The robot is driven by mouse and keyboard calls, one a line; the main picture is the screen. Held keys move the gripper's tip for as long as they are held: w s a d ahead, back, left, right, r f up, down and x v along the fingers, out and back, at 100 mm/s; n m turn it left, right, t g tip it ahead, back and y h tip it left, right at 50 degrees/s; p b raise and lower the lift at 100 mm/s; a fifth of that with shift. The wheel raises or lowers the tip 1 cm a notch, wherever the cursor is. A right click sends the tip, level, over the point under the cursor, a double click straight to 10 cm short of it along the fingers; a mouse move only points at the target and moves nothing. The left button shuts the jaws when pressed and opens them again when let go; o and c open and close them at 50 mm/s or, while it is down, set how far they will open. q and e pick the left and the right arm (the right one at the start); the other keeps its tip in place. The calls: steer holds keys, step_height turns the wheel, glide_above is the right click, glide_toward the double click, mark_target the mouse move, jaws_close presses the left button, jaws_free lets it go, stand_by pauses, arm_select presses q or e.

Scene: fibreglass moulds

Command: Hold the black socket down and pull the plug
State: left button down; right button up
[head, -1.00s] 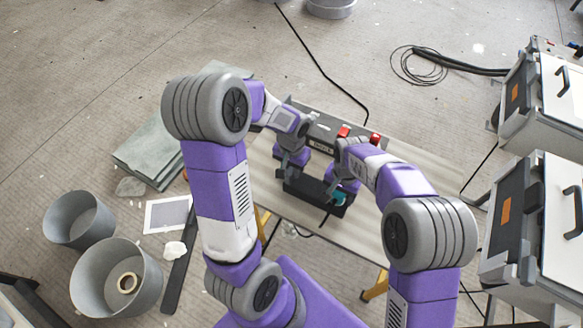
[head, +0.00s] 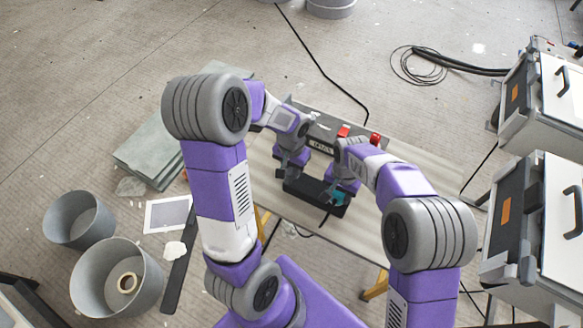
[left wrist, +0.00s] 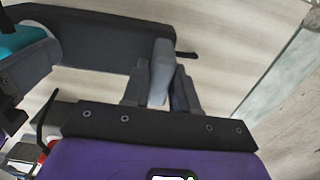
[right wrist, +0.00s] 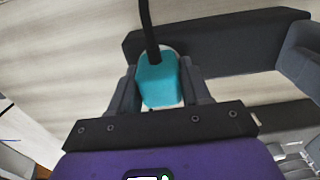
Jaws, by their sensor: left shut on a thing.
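The black socket (head: 310,188) is a long dark block on the pale table; it also shows in the left wrist view (left wrist: 95,38) and the right wrist view (right wrist: 225,45). My left gripper (head: 284,164) is shut on a grey upright piece (left wrist: 160,72) at one end of the socket. The teal plug (right wrist: 159,82), with a black cable, sits at the socket's other end and shows small in the head view (head: 333,197). My right gripper (right wrist: 160,92) has a finger on each side of the plug; whether they press on it is unclear.
A dark grey unit (head: 325,130) with red parts stands behind the socket on the table (head: 410,160). White cases (head: 548,205) stand at the right. Grey buckets (head: 118,280) and green-grey slabs (head: 150,150) are on the floor at the left.

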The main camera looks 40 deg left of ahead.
jaws_close()
steer(key=shift+r, duration=3)
steer(key=shift+r, duration=0.15)
steer(key=shift+r, duration=2.4)
arm_select(q)
steer(key=c, duration=0.8)
jaws_free()
steer(key=shift+r, duration=0.1)
step_height(320, 180, up, 12)
steer(key=shift+f, duration=0.1)
